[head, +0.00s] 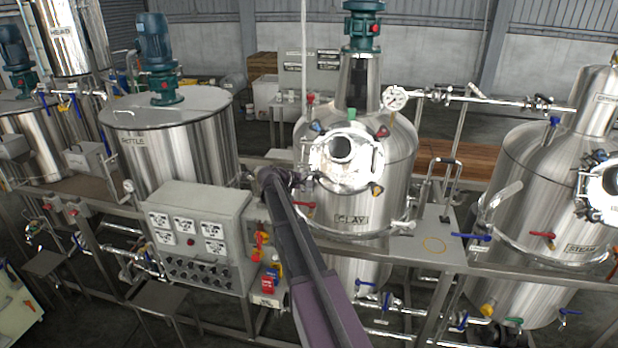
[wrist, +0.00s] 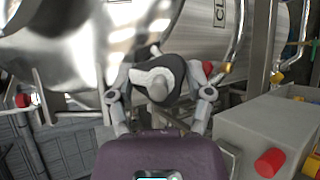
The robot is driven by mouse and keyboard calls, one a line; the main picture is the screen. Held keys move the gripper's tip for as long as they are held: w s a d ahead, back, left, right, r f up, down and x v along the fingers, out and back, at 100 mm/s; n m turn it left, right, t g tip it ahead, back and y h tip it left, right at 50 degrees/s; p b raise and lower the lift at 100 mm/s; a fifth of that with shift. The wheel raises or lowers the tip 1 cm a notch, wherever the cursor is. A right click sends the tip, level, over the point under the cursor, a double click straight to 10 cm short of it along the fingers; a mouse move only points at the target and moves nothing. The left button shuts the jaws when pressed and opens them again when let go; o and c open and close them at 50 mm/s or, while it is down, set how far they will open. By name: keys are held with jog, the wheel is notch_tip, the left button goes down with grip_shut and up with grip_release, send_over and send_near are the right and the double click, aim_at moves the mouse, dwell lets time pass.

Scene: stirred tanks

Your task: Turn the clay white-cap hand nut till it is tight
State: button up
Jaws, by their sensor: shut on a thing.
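The clay tank (head: 385,190) is a steel vessel with a "CLAY" plate and a round shiny hatch cover (head: 365,165). The white-cap hand nut (wrist: 143,77) shows in the wrist view as a pale, dark-edged knob between the fingers. My gripper (wrist: 158,92) is shut on it, one finger on each side. In the head view my arm reaches up to the left of the hatch, and the nut cannot be made out clearly there. How tight the nut is cannot be told.
A control cabinet (head: 195,245) stands left of my arm. A grey box with a red button (wrist: 270,162) is at lower right in the wrist view. The kettle tank (head: 180,150) is to the left, another steel tank (head: 535,190) to the right. A rail (head: 500,268) runs in front.

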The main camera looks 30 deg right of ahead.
jog(key=shift+m+g+y+p, duration=0.3)
jog(key=shift+m+y+p, duration=0.65)
jog(key=shift+m, duration=0.45)
jog(key=o, duration=1.1)
jog(key=shift+o, duration=0.2)
jog(key=shift+f, duration=0.1)
